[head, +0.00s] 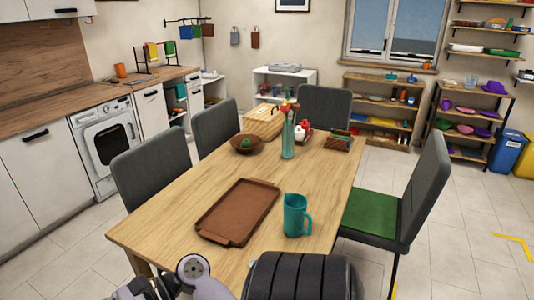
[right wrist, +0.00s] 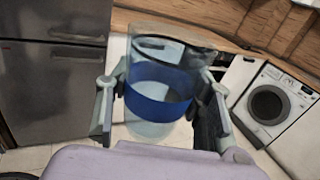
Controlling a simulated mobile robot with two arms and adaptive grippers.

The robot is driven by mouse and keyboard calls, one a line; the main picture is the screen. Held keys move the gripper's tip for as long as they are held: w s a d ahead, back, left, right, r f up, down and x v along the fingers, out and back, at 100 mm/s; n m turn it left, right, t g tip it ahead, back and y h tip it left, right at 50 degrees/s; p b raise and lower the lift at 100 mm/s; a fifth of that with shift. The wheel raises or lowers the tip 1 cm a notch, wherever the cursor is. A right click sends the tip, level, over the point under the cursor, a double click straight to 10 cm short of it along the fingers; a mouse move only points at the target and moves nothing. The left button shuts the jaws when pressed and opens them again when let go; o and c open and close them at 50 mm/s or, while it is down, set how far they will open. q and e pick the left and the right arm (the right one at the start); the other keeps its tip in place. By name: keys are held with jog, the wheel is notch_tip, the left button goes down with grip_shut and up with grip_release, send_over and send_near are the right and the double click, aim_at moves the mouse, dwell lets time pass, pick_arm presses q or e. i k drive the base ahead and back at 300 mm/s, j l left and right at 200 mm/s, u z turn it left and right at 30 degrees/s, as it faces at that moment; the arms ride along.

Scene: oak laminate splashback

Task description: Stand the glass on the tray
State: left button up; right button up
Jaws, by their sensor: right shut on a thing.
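The tray (head: 238,211) is brown and rectangular with a handle at each end. It lies flat and empty on the wooden table (head: 330,170) in the head view. The glass (right wrist: 160,92) is clear with a wide blue band and fills the middle of the right wrist view. My right gripper (right wrist: 163,104) is shut on it, with one finger on either side. The glass looks roughly upright, away from the tray. The head view does not show the glass or my right gripper. My left gripper is in neither view.
A teal jug (head: 296,216) stands just right of the tray. Behind are a brown bowl (head: 247,144), a bottle vase (head: 288,139), a basket (head: 263,121) and a napkin holder (head: 339,142). Chairs surround the table. The right wrist view shows a fridge (right wrist: 52,65) and washing machine (right wrist: 268,101).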

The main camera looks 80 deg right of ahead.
aim_at(224, 229)
jog(key=i+z, duration=0.8)
jog(key=i+j+z, duration=0.1)
jog(key=i+z, duration=0.15)
jog(key=z, duration=0.15)
jog(key=i+j+z, duration=0.25)
jog(key=z, duration=0.15)
jog(key=i+j+z, duration=0.55)
jog(key=z, duration=0.3)
jog(key=i+j+z, duration=0.25)
jog(key=z, duration=0.15)
jog(key=i+j+z, duration=0.15)
jog(key=j+z, duration=0.3)
jog(key=i+j+z, duration=0.1)
jog(key=z, duration=0.3)
jog(key=j+z, duration=0.45)
